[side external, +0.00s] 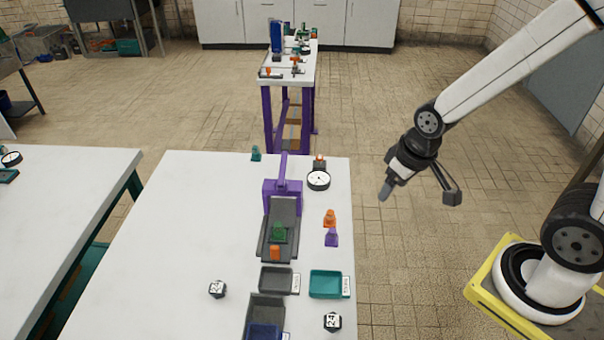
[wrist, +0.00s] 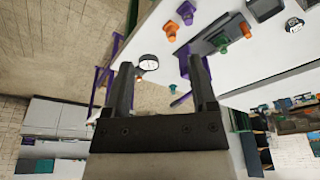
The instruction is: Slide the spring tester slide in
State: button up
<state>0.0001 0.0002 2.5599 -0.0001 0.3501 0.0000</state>
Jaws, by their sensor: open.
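The spring tester (side external: 284,196) is a purple stand with an upright arm on the white table. A dark grey slide (side external: 267,228) extends from its front, toward the camera. A green piece (side external: 279,232) and an orange block (side external: 275,253) sit on the slide. My gripper (side external: 418,195) is open and empty, in the air to the right of the table, well apart from the tester. In the wrist view, the purple tester (wrist: 184,58) shows between and behind my fingers (wrist: 160,75), partly hidden by the right finger.
A dial gauge (side external: 318,180) stands right of the tester. Orange (side external: 329,217) and purple (side external: 331,238) pieces stand right of the slide. A grey tray (side external: 262,280), a teal tray (side external: 341,284) and two numbered blocks lie nearer the camera. The table's left part is clear.

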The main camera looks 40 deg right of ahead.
jog(key=shift+c, duration=1.2)
jog(key=n+g, duration=0.3)
jog(key=n, duration=0.6)
send_over(274, 247)
notch_tip(274, 247, down, 10)
jog(key=shift+f, duration=0.1)
jog(key=shift+f, duration=3.8)
